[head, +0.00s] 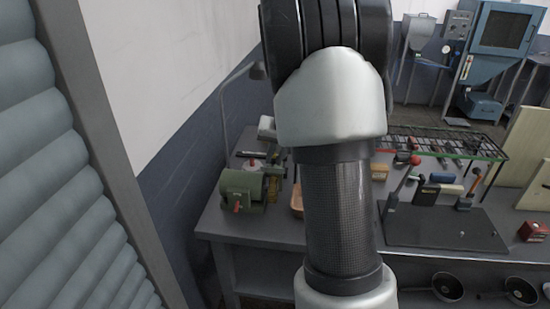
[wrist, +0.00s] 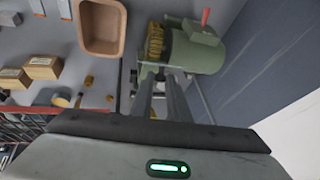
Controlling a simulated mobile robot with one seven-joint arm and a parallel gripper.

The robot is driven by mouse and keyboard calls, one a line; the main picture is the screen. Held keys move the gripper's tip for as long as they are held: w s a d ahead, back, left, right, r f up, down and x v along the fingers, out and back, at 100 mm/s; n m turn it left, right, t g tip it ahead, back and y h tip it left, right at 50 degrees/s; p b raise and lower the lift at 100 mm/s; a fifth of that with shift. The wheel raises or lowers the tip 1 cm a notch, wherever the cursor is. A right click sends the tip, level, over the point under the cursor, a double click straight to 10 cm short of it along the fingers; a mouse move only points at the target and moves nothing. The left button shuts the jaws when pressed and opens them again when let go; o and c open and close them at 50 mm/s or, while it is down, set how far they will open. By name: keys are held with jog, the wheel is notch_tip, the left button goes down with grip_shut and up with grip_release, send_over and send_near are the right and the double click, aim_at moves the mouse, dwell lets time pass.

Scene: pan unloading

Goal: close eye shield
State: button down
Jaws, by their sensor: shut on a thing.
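The green bench grinder (head: 242,187) stands at the left end of the grey workbench, with a red part on its front. In the wrist view the grinder (wrist: 195,50) is at the upper middle, with a yellow-brown wheel at its left end. My gripper (wrist: 161,74) reaches in beside the wheel, its fingers close together on a thin edge of the eye shield. The shield is small and partly hidden by the fingers, so its tilt is hard to tell. In the head view my arm hides the gripper.
The workbench (head: 260,230) stands against a blue-and-white wall. A brown tray (wrist: 82,40) lies near the grinder, with small cardboard boxes (wrist: 43,67) beyond it. A dark plate with a lever (head: 440,232) and a wire rack (head: 440,142) stand to the right of my arm.

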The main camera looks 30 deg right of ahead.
aim_at(271, 170)
jog(key=b, duration=0.2)
jog(key=f+t+b, duration=0.1)
jog(key=b, duration=0.1)
jog(key=shift+s+a+f+h+b, duration=0.15)
jog(key=shift+s+a+h+b, duration=0.15)
jog(key=shift+s+b, duration=0.1)
jog(key=b, duration=0.2)
jog(key=t+b, duration=0.1)
jog(key=b, duration=0.1)
jog(key=shift+s+a+f+h, duration=0.25)
jog(key=shift+s+h, duration=0.15)
jog(key=t+b, duration=0.1)
jog(key=b, duration=0.1)
jog(key=s+a+t+h+b, duration=0.1)
jog(key=t+b, duration=0.1)
jog(key=b, duration=0.1)
jog(key=shift+s+f+n+h+b, duration=0.15)
jog(key=shift+n+h+b, duration=0.15)
jog(key=shift+n, duration=0.1)
jog(key=t+b, duration=0.1)
jog(key=b, duration=0.2)
jog(key=s+f+t+h+b, duration=0.1)
jog(key=b, duration=0.2)
jog(key=f+t+b, duration=0.1)
jog(key=t+b, duration=0.1)
jog(key=b, duration=0.1)
jog(key=shift+s+a+n+h, duration=0.2)
jog(key=shift+a+n+h, duration=0.2)
jog(key=shift+r, duration=0.1)
